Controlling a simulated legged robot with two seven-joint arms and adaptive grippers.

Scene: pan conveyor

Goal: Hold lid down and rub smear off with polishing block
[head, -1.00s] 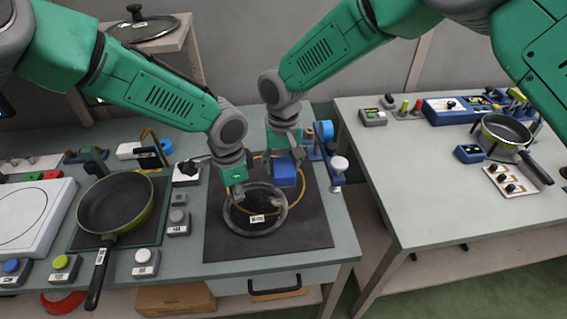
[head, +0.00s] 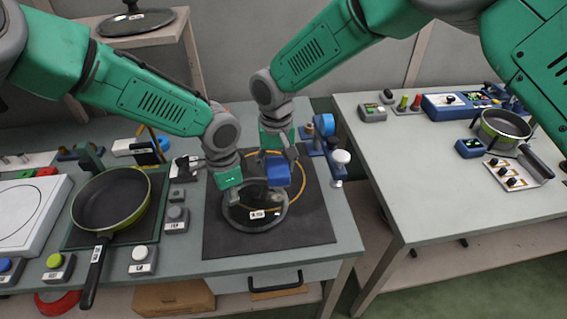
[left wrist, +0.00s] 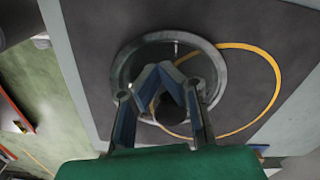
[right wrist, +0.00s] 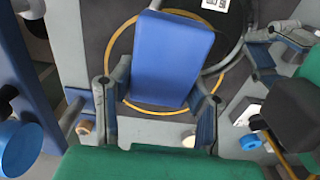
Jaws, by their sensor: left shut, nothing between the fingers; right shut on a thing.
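The round lid (head: 268,221) with a pale grey rim and a small white label lies on the dark mat (head: 310,222). My left gripper (head: 233,195) is shut and empty over the lid's left part. In the left wrist view its fingertips (left wrist: 163,72) meet over the lid (left wrist: 128,66); I cannot tell whether they touch it. My right gripper (right wrist: 155,100) is shut on the blue polishing block (right wrist: 172,58). In the head view the block (head: 277,172) is over the lid's far right edge; contact is unclear. I cannot make out the smear.
A yellow ring (head: 303,185) lies on the mat around the lid's far side. A blue fixture (head: 322,140) with a white knob stands right of the mat. A frying pan (head: 112,200) and button boxes (head: 143,260) are to the left. The right table's front is clear.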

